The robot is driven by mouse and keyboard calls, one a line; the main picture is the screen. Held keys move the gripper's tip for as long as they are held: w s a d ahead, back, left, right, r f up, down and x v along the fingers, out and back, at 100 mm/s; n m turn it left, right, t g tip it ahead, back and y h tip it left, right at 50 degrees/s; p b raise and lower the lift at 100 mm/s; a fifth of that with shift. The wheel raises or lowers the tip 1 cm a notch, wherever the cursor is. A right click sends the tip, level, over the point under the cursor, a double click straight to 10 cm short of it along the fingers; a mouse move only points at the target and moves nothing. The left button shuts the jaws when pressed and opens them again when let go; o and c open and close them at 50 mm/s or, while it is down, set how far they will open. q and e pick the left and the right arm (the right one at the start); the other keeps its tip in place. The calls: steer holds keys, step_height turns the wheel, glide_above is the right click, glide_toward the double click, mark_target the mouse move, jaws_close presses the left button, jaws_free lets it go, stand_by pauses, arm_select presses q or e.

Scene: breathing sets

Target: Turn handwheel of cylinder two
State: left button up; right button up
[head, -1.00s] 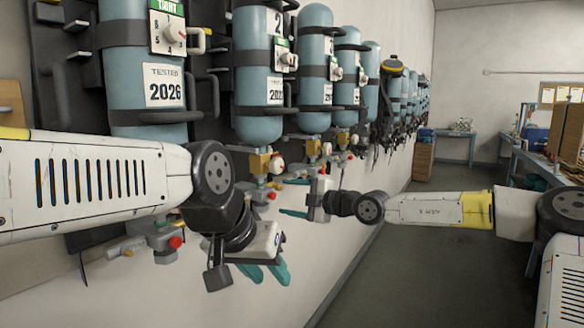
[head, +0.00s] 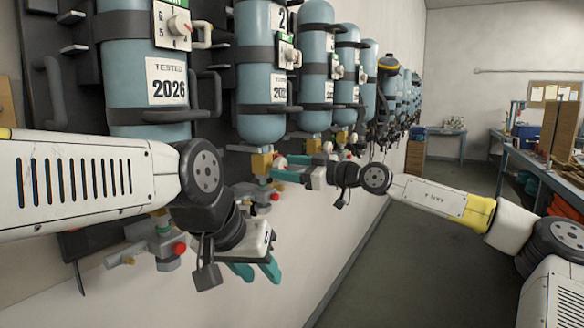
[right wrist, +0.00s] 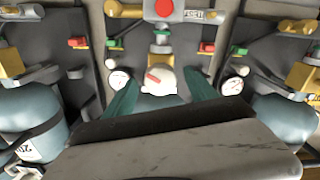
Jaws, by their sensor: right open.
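Cylinder two (head: 258,70) is a blue-grey bottle with a "2" label, strapped upright to the wall rack. Its brass valve (head: 261,163) is below it, with the pale handwheel (head: 280,163) beside the valve. My right gripper (head: 284,168) is at this handwheel, its teal fingers open. In the right wrist view the white handwheel (right wrist: 160,80) with a red mark lies between the two open fingers (right wrist: 163,97); contact cannot be made out. My left gripper (head: 262,275) hangs low in front of the wall, its teal fingers apart and empty.
A nearer cylinder (head: 145,75) marked 2026 hangs to the left, and more (head: 315,65) run along the wall to the right. Valve blocks with red knobs (head: 179,248) stick out below. Gauges (right wrist: 118,82) flank the handwheel. The floor (head: 400,250) to the right is clear.

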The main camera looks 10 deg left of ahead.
steer(key=shift+x, duration=0.95)
steer(key=c, duration=1.4)
